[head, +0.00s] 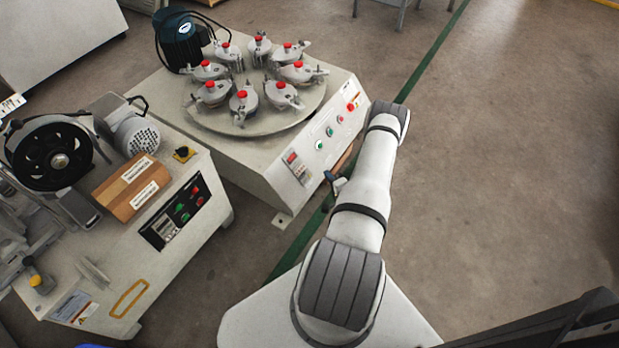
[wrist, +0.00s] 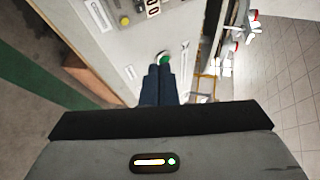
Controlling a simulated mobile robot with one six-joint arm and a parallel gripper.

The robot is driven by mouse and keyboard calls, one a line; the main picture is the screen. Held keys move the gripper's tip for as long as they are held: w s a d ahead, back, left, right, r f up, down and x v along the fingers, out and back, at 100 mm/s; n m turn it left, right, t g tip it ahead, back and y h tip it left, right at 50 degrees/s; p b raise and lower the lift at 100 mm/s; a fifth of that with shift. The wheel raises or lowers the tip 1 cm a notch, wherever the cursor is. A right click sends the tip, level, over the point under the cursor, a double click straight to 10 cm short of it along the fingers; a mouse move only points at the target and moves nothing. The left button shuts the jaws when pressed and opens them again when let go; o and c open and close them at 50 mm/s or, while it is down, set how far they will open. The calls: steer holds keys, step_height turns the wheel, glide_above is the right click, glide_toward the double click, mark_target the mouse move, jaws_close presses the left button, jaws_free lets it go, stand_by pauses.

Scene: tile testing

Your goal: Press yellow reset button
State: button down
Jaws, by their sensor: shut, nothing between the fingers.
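A small round yellow button (wrist: 125,20) shows in the wrist view on the pale machine panel, beside a counter display (wrist: 153,7). My gripper (wrist: 162,70) has its two dark fingers together, pointing at the panel. The fingertips partly cover a green button (wrist: 165,57); I cannot tell whether they touch it. The yellow button lies above and left of the fingertips, apart from them. In the head view the turntable machine's front panel (head: 321,131) shows green and red buttons; I cannot make out the yellow one. My arm hides most of the gripper there.
The machine carries a turntable (head: 208,116) with several red-topped clamped jars. A second machine (head: 195,246) with its own button panel (head: 175,212) stands at the left. Open floor (head: 480,180) lies to the right. A brown block (wrist: 85,72) shows in the wrist view.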

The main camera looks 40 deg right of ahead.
mark_target(310, 176)
steer(key=w+a+f+b, duration=0.2)
steer(key=w+f+b, duration=0.1)
steer(key=w+f, duration=0.1)
steer(key=shift+w+f, duration=0.15)
steer(key=shift+w, duration=0.25)
stand_by(1.9)
steer(key=shift+w+a+f+b, duration=0.1)
steer(key=shift+w+f+b, duration=0.2)
steer(key=shift+b, duration=0.3)
steer(key=shift+w+a+f, duration=0.1)
steer(key=shift+w+f, duration=0.05)
steer(key=shift+w, duration=0.1)
stand_by(0.5)
steer(key=shift+s+d+r, duration=0.2)
steer(key=shift+s+r, duration=0.3)
steer(key=shift+s, duration=0.05)
